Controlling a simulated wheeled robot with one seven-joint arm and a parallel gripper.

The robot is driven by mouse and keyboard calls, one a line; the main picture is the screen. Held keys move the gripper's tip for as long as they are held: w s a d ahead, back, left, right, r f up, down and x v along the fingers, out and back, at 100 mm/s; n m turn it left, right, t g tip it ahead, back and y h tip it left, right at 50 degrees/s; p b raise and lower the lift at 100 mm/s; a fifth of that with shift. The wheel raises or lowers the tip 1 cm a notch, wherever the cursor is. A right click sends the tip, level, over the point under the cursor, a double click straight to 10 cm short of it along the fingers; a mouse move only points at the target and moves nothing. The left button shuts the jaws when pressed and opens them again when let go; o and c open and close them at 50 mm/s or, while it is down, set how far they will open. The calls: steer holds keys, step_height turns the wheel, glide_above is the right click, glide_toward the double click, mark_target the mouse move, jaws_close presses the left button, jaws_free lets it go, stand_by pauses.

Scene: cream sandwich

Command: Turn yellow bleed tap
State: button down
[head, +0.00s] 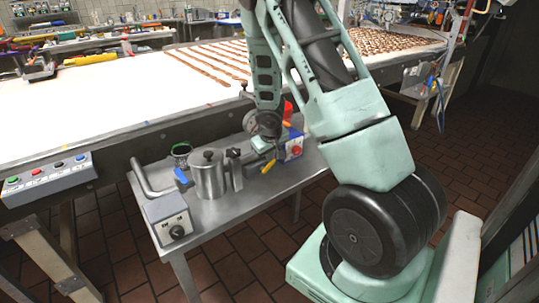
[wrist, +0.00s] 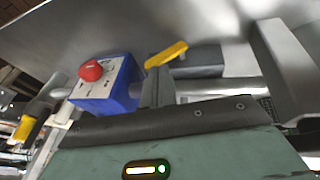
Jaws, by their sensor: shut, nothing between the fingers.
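The yellow bleed tap (wrist: 166,54) is a small flat lever in the wrist view, set at a slant at the end of a grey block. In the head view the yellow tap (head: 268,167) shows low on the steel table, left of a box with a red button. My gripper (wrist: 157,75) is shut and empty. Its fingertips appear just below the yellow lever in the wrist picture; I cannot tell whether they touch it. In the head view the gripper is partly hidden by my arm and the fittings.
A blue box with a red button (wrist: 91,70) stands close beside the fingers. A steel pot (head: 208,175) and a grey control box (head: 169,217) share the small steel table (head: 225,213). The white conveyor (head: 120,95) runs behind it.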

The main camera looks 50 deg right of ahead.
steer(key=shift+d+r+p, duration=0.15)
steer(key=shift+r+p, duration=0.05)
steer(key=shift+p, duration=0.6)
steer(key=shift+f+y+p, duration=0.1)
steer(key=shift+y+p, duration=0.2)
steer(key=shift+p, duration=0.1)
